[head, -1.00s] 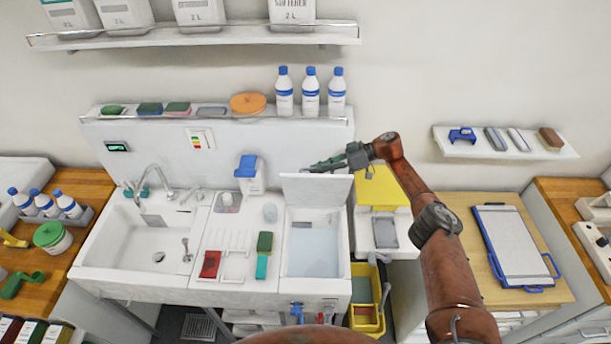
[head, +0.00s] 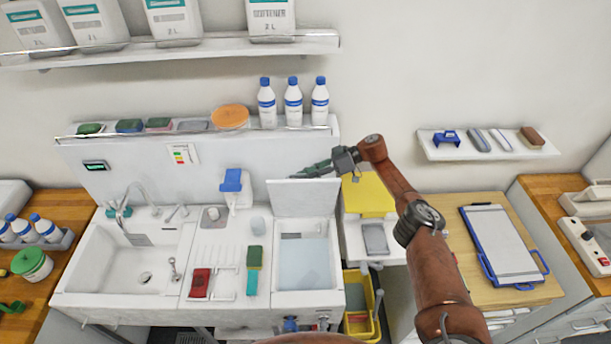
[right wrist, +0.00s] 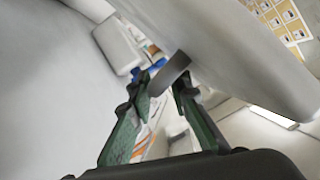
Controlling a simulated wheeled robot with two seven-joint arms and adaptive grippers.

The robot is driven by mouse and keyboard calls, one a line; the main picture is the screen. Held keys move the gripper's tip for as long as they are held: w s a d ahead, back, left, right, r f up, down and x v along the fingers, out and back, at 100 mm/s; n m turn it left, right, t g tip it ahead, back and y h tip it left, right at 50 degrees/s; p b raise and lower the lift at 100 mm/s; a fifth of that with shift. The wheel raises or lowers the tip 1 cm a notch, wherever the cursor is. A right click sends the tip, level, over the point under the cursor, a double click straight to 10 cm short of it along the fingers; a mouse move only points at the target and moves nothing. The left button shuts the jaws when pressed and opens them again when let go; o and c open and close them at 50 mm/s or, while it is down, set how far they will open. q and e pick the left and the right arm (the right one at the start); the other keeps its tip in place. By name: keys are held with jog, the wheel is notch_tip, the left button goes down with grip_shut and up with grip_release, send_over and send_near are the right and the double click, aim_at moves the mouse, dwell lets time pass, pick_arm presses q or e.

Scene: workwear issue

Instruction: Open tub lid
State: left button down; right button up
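The tub lid (head: 304,198) is a flat white panel standing nearly upright at the back of the tub (head: 341,285). The tub is uncovered, with pale blue water showing inside. My right gripper (head: 297,175) is at the lid's top edge in the head view. In the right wrist view its green fingers (right wrist: 162,88) come close together on either side of a grey handle-like bar (right wrist: 172,73) beside the large pale lid surface (right wrist: 245,55); they appear closed on it. My left gripper is not in view.
A soap bottle with a blue top (head: 235,188) stands left of the lid. White bottles (head: 293,103) stand on the ledge behind. A yellow box (head: 370,195) is right of the tub. A sink (head: 120,270) is at left.

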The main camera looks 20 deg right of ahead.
jog(key=shift+d+r, duration=0.1)
jog(key=shift+d, duration=0.1)
jog(key=v, duration=0.7)
jog(key=shift+r, duration=0.1)
